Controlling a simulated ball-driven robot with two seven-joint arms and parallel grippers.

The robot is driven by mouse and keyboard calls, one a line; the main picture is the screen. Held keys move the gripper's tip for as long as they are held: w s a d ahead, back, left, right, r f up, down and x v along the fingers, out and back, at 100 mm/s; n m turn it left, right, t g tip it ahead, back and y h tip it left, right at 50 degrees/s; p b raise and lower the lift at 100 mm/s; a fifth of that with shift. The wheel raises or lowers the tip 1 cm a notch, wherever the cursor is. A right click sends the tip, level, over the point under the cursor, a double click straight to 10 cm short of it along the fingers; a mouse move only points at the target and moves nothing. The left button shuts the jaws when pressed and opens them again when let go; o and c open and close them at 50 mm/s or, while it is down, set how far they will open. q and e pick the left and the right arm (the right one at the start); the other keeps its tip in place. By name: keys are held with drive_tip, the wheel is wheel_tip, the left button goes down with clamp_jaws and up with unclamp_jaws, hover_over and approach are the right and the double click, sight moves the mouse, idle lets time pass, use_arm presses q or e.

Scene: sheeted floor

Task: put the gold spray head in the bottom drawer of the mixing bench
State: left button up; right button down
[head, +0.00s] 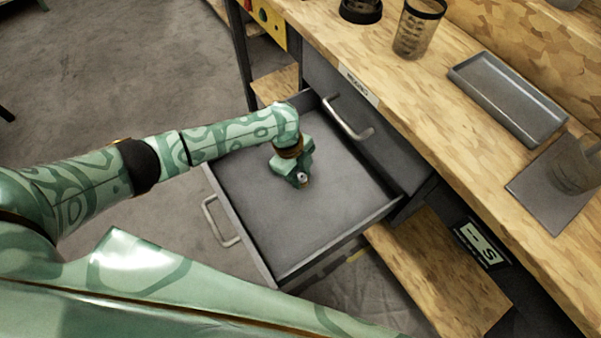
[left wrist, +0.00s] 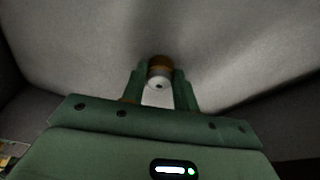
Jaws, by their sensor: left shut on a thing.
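My left gripper (head: 302,178) reaches down over the open bottom drawer (head: 325,222) of the mixing bench (head: 440,135). In the left wrist view, the left gripper (left wrist: 159,88) is shut on the gold spray head (left wrist: 159,66), which shows a gold-brown band and a pale round end between the two green fingers. In the head view only a small pale end of the spray head (head: 302,177) shows at the fingertips. The grey drawer floor lies below it, with no other thing visible there. I cannot tell whether the spray head touches the floor. My right gripper is not in view.
The drawer's handle (head: 218,222) faces left. A closed upper drawer with its own handle (head: 350,122) is just beyond. On the benchtop are a glass jar (head: 417,30), a grey tray (head: 507,95) and a grey mat (head: 545,185). Grey sheeted floor is free at the upper left.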

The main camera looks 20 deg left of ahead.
use_arm(q)
drive_tip(key=o, duration=1)
drive_tip(key=shift+f, duration=0.1)
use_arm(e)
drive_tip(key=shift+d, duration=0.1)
use_arm(q)
drive_tip(key=shift+p+v, duration=2.8)
drive_tip(key=shift+v, duration=3.35)
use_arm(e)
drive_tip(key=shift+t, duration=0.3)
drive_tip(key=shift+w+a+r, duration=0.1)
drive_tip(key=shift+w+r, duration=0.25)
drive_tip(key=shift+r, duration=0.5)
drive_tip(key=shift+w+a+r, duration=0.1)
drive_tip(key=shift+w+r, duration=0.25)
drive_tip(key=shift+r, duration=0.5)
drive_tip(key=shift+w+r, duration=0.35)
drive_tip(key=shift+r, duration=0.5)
